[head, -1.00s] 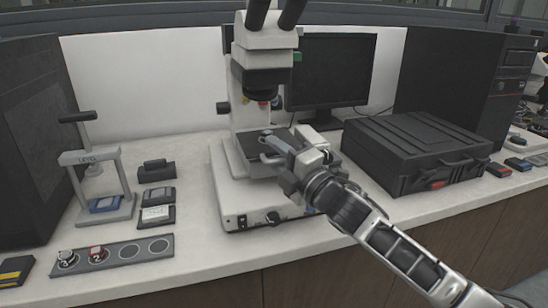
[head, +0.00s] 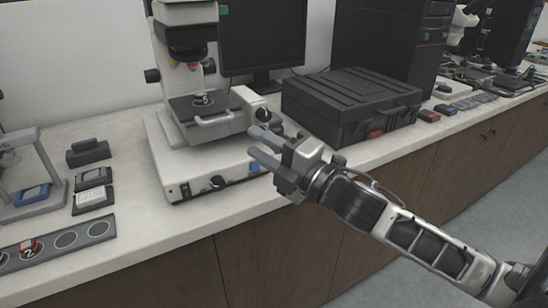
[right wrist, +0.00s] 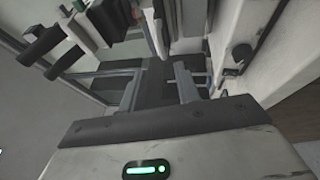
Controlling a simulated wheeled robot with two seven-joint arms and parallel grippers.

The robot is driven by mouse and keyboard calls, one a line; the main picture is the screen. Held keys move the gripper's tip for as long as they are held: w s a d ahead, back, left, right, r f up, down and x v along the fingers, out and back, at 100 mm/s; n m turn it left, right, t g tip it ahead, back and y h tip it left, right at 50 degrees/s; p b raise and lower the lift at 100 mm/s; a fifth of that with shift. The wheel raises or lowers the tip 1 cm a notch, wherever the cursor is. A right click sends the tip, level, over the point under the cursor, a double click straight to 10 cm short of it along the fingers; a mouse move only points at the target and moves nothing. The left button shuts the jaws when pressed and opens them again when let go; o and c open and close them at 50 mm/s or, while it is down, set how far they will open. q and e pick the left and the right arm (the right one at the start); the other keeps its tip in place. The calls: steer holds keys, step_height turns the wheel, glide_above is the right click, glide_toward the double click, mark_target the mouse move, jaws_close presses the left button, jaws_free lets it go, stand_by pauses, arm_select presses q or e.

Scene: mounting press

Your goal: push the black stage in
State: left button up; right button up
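The black stage (head: 181,107) is a dark flat plate on the white microscope (head: 167,151), under its objectives. A pale bar handle (head: 214,120) runs along its front edge. A small round light mount (head: 203,99) sits on the plate. My right gripper (head: 258,144) is open and empty, with its two fingers apart. It is in front of the microscope's right side, apart from the stage and its handle. In the right wrist view the fingers (right wrist: 158,88) show spread apart. My left gripper is not in view.
A large black case (head: 350,100) stands right of the microscope, with a monitor (head: 262,38) behind. At left are a small press (head: 40,170), small boxes (head: 92,178) and a grey holder strip (head: 67,240) with a numbered mount. The counter's front edge runs below my gripper.

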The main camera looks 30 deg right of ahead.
steer(key=shift+v, duration=1.35)
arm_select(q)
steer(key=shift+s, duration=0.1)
arm_select(e)
steer(key=c, duration=0.3)
steer(key=shift+d+r+y+b, duration=0.25)
steer(key=shift+d+y+b, duration=0.05)
jaws_close()
steer(key=n+g+y, duration=0.5)
steer(key=y, duration=0.1)
glide_toward(213, 124)
steer(key=x, duration=0.5)
steer(key=shift+s+a+f+p, duration=0.1)
steer(key=shift+s+a+p, duration=0.15)
steer(key=shift+p, duration=0.15)
steer(key=shift+w, duration=0.55)
